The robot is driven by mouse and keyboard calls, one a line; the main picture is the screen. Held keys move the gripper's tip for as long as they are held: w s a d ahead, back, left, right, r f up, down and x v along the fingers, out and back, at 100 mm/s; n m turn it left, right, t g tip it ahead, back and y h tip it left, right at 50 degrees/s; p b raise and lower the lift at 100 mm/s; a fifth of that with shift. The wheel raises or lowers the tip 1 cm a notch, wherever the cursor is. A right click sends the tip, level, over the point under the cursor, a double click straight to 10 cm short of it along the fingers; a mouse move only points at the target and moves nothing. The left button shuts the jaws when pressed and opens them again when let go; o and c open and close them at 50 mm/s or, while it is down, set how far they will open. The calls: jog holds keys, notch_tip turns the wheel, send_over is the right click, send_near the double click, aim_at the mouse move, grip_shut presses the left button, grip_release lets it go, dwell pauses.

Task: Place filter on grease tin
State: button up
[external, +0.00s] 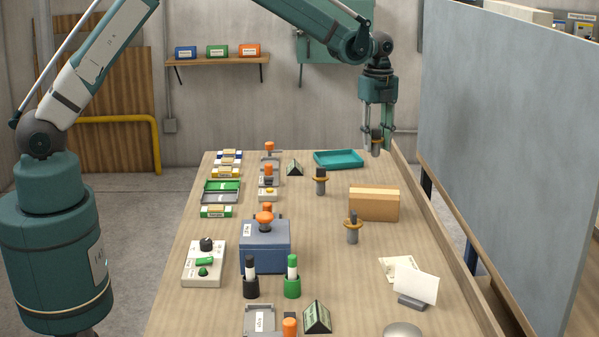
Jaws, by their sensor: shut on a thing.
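My gripper (377,122) is at the far right of the table, above its surface, fingers pointing down. It is shut on a dark grey cylinder with an orange collar (376,144), held upright. Two similar collared pieces stand on the table, one near the middle (320,182) and one in front of the cardboard box (352,230). I cannot tell from the labels which thing is the filter. No grease tin is clearly readable; a round grey lid-like thing (403,330) is cut off at the bottom edge.
A teal tray (338,159) lies left of my gripper, and a cardboard box (374,204) stands nearer. A blue box (265,247), a control box (205,262) and small cases crowd the left. A large grey panel (505,150) rises along the right edge.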

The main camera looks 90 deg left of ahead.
jog(key=w+d+r+m+p, duration=0.1)
jog(key=w+d+m, duration=0.1)
jog(key=d, duration=0.8)
jog(key=w+d+r+m, duration=0.1)
jog(key=w+d+m, duration=0.15)
jog(key=d, duration=0.85)
notch_tip(320, 180, up, 3)
jog(key=m+p, duration=0.4)
jog(key=m, duration=0.9)
send_over(402, 333)
jog(key=shift+r, duration=0.15)
jog(key=shift+f, duration=3.1)
jog(key=shift+w, duration=0.1)
jog(key=shift+f+p, duration=0.35)
jog(key=shift+f, duration=1.55)
